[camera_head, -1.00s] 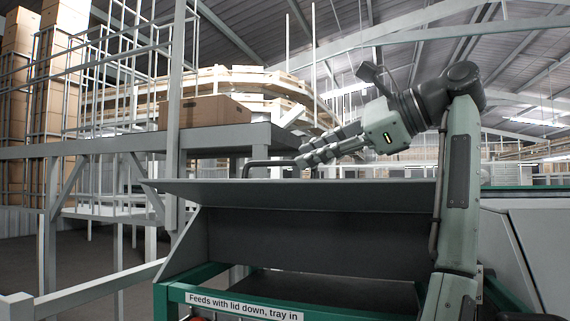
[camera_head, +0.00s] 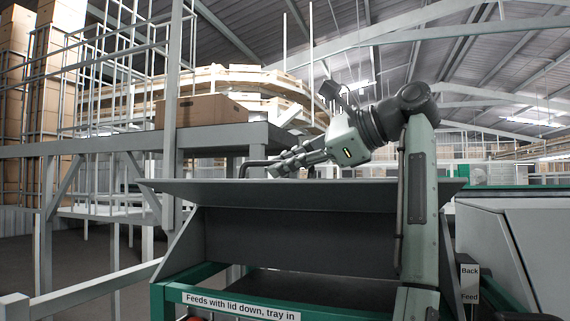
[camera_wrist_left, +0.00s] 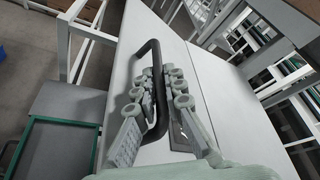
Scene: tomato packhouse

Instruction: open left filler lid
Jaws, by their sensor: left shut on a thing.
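The left filler lid (camera_head: 300,194) is a grey panel, seen nearly edge-on across the filler, with a dark opening showing below it. Its black bar handle (camera_head: 252,163) stands out at its upper left. My left gripper (camera_head: 276,167) is at the handle, its fingers shut on the bar. In the left wrist view the handle (camera_wrist_left: 155,70) runs between the fingers (camera_wrist_left: 160,95), above a pale panel. The fingers hide part of the bar. My right gripper is not in view.
The filler's green frame (camera_head: 172,293) carries a sign (camera_head: 240,305) reading "Feeds with lid down, tray in". A "Back"/"Feed" panel (camera_head: 469,284) is at the right. A grey platform (camera_head: 225,137) with a cardboard box (camera_head: 200,109) stands behind left. White rails (camera_head: 95,288) run at the left.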

